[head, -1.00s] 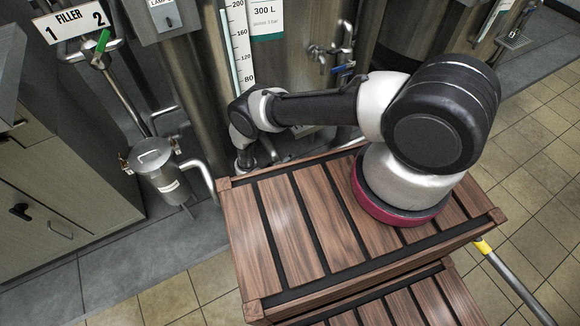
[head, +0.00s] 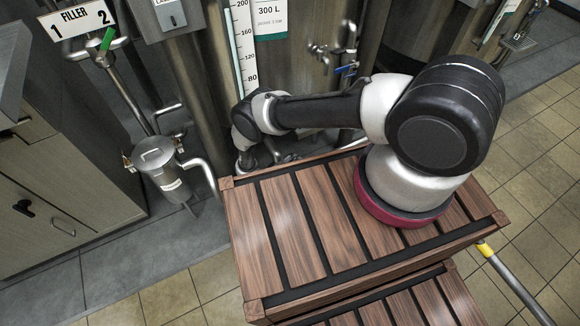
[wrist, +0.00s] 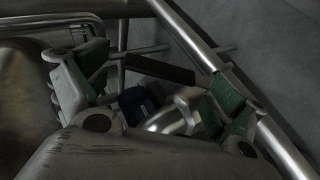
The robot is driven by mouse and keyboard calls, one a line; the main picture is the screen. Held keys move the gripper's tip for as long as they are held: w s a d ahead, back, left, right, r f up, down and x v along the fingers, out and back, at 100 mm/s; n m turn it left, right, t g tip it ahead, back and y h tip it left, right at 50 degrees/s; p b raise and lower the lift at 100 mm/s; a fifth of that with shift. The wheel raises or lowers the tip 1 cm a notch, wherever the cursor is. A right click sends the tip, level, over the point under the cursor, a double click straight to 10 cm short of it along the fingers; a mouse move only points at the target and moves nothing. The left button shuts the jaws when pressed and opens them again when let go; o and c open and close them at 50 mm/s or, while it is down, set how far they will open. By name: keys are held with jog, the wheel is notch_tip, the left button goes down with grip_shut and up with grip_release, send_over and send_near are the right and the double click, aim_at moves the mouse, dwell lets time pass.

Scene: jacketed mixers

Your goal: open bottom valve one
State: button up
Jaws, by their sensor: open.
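My gripper (wrist: 155,82) is open in the wrist view, with a green-padded finger on each side. A dark bar-shaped handle (wrist: 160,69) lies beyond and between the fingers. A dark blue part (wrist: 138,104) and a bright steel pipe fitting (wrist: 177,114) show just below it, also between the fingers. These look like the bottom valve, but no number on it can be read. I cannot tell whether the fingers touch anything. In the head view, my arm reaches down beside the steel tank (head: 300,75), and the gripper and valve are hidden low behind the slatted wooden top.
A long steel pipe (wrist: 212,58) runs diagonally beside the right finger. In the head view, a filter-like canister (head: 160,165) and a FILLER 1/2 sign (head: 77,19) with a green-handled valve (head: 107,39) stand left. Small taps (head: 340,65) sit on the tank front.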

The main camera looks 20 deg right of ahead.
jog(key=v, duration=1.2)
